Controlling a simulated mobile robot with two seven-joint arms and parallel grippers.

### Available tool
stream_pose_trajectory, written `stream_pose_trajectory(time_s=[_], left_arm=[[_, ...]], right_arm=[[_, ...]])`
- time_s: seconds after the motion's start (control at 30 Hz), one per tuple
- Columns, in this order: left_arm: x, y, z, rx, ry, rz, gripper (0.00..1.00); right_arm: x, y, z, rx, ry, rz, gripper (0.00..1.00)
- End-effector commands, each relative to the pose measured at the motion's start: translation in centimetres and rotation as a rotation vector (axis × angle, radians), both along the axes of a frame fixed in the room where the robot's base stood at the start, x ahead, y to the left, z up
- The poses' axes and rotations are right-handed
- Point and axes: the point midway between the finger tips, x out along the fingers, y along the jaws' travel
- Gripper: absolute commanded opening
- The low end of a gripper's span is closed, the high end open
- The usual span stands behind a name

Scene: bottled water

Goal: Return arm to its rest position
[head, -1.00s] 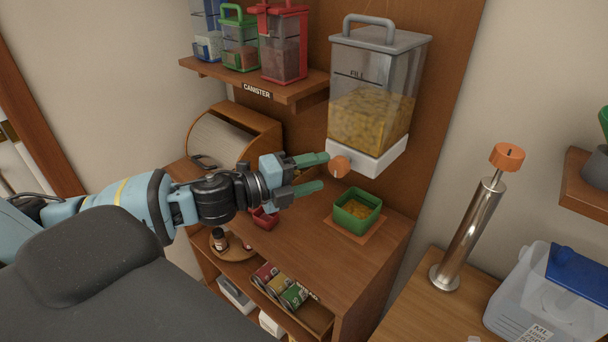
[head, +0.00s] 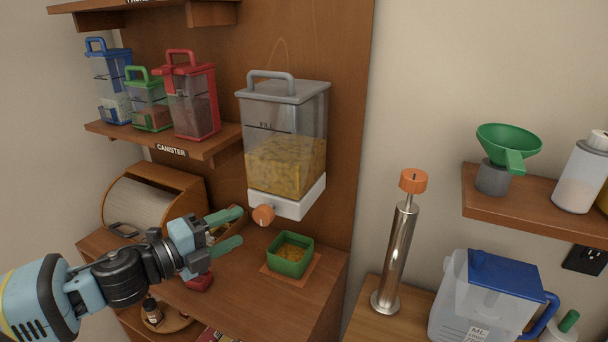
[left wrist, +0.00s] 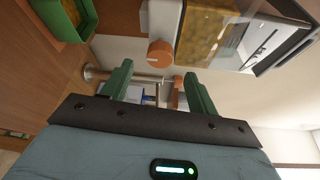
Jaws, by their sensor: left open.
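My left gripper (head: 232,231) is open and empty, its two green fingers apart. In the head view it hangs over the wooden counter, just left of the orange knob (head: 263,215) on the wall dispenser (head: 286,165). The clear dispenser has a grey lid and holds yellow pieces. In the left wrist view the open fingers (left wrist: 158,90) also show, with the orange knob (left wrist: 160,53) beyond them and nothing between them. The green square bowl (head: 288,265) with yellow pieces stands below the dispenser. My right gripper is not in view.
A canister shelf (head: 170,140) holds blue, green and red canisters at upper left. A roll-top box (head: 150,200) stands behind my left arm. At right are a metal cylinder with an orange top (head: 396,250), a blue-lidded water jug (head: 490,300) and a shelf with a green funnel (head: 507,143).

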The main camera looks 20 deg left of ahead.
Motion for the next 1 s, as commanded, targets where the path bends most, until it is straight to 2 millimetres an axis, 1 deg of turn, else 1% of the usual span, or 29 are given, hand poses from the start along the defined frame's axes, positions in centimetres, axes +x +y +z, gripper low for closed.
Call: stream_pose_trajectory(time_s=[0.13, 0.23, 0.37, 0.4, 0.47, 0.5, 0.57, 0.6, 0.67, 0.7, 0.77, 0.8, 0.9, 1.0], left_arm=[[-0.1, -0.2, -0.6, -0.033, 0.019, 0.022, 0.59], [-0.4, -0.4, -2.3, -0.119, 0.077, 0.089, 0.59], [-1.5, -0.5, -6.3, -0.3, 0.219, 0.253, 0.59], [-2.1, -0.5, -7.8, -0.36, 0.274, 0.313, 0.59], [-3.2, -0.5, -10.0, -0.442, 0.357, 0.404, 0.59], [-4.1, -0.4, -11.5, -0.497, 0.415, 0.467, 0.59], [-5.7, -0.5, -13.7, -0.57, 0.504, 0.56, 0.59], [-6.9, -0.5, -15.3, -0.618, 0.567, 0.626, 0.59], [-9.0, -0.6, -17.4, -0.685, 0.662, 0.723, 0.59], [-10.5, -0.8, -18.9, -0.727, 0.728, 0.79, 0.59], [-13.0, -1.1, -20.9, -0.782, 0.827, 0.89, 0.59], [-14.6, -1.4, -22.0, -0.813, 0.888, 0.951, 0.59], [-18.0, -2.0, -24.0, -0.871, 1.014, 1.077, 0.59], [-20.9, -2.7, -25.4, -0.91, 1.113, 1.177, 0.59]], right_arm=[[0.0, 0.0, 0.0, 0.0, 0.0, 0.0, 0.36], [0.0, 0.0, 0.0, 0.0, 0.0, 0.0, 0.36], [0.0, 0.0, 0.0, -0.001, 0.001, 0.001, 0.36], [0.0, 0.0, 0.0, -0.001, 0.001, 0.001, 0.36], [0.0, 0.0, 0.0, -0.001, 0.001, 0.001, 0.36], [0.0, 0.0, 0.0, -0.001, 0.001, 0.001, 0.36], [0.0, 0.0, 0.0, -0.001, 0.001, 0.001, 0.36], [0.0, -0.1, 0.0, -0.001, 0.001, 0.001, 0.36], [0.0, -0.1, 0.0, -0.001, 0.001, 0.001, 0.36], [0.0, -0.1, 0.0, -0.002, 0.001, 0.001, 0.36], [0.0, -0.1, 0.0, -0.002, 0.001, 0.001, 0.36], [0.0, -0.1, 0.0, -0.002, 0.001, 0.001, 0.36], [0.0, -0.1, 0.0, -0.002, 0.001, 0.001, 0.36], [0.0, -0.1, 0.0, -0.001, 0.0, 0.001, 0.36]])
